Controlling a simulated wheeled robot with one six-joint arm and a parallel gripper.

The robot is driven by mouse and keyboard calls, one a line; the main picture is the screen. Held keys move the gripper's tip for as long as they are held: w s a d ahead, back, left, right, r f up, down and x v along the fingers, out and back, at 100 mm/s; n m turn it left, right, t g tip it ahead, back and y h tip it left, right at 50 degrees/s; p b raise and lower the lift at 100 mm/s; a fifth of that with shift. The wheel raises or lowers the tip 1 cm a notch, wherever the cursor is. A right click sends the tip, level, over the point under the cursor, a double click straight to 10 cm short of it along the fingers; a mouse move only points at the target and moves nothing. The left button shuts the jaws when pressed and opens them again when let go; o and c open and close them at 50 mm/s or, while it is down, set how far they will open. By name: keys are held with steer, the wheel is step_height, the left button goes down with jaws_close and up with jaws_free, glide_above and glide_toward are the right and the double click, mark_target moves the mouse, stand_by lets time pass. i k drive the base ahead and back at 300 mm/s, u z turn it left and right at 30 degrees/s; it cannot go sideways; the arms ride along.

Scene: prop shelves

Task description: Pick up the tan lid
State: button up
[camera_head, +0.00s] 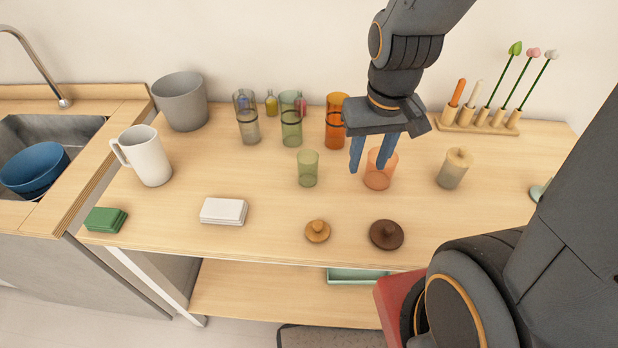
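A tan lid (317,231) with a small round knob lies on the wooden table near its front edge. A dark brown lid (386,235) with a knob lies to its right. My gripper (371,162) is above the table, behind and to the right of the tan lid and well apart from it. Its two blue fingers point down and are spread, with nothing seen held between them. The fingers overlap the view of a short orange glass (379,176); I cannot tell whether they touch it.
A short green glass (308,169) stands behind the tan lid. A jar with a pale tan top (453,170) stands right. White stacked cloths or cards (224,211) lie left. Tall glasses (291,120) line the back. The table around the tan lid is clear.

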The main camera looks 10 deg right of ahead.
mark_target(315, 230)
steer(key=u, duration=0.55)
steer(key=k, duration=1.3)
steer(key=z, duration=0.2)
steer(key=i, duration=0.85)
steer(key=z, duration=0.65)
